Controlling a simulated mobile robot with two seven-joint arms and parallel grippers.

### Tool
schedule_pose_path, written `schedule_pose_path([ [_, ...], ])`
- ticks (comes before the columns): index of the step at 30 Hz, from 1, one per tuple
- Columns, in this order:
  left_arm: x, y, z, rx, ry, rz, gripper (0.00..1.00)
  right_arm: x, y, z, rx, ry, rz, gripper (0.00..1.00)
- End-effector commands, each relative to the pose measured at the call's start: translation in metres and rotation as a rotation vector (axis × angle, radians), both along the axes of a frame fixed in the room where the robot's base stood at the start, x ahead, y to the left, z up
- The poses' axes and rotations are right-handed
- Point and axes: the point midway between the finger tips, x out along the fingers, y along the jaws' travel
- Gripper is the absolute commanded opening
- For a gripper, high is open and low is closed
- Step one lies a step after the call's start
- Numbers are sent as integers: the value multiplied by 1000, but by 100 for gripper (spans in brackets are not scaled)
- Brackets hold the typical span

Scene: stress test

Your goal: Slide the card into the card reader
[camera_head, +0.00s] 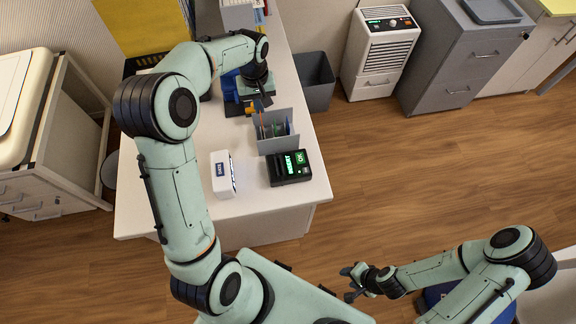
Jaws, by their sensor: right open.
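The card reader (289,168) is a black box with a lit green display and a green OK mark, near the front right of the white desk. Just behind it stands a grey holder (272,145) with several thin upright cards (275,129) in it. My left gripper (261,106) is over the holder's back left side, pointing down. Its fingers are small and dark here, and I cannot tell whether they are open or hold a card. My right gripper (351,283) is open and empty, over the floor in front of the desk.
A white device (222,174) with a small display stands left of the reader. Blue and orange items (232,105) sit near my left gripper. A grey bin (317,82) stands right of the desk (245,211). The desk's front strip is clear.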

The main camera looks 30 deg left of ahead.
Motion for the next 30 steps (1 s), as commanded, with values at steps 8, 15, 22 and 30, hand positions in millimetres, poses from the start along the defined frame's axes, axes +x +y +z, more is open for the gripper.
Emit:
schedule_pose_path([
  [8, 0, -1, 0, 0, 0, 0, 0, 0, 0, 0, 0, 0, 0, 43],
  [15, -29, -46, 4, -10, 3, -4, 0, -18, 0, -23, 0, 21, 0, 43],
  [22, -68, -94, 13, -5, 3, -3, 0, -32, 0, -44, 0, 37, 0, 43],
  [30, -78, -104, 10, 2, 1, 1, 0, -36, 0, -52, 0, 41, 0, 43],
])
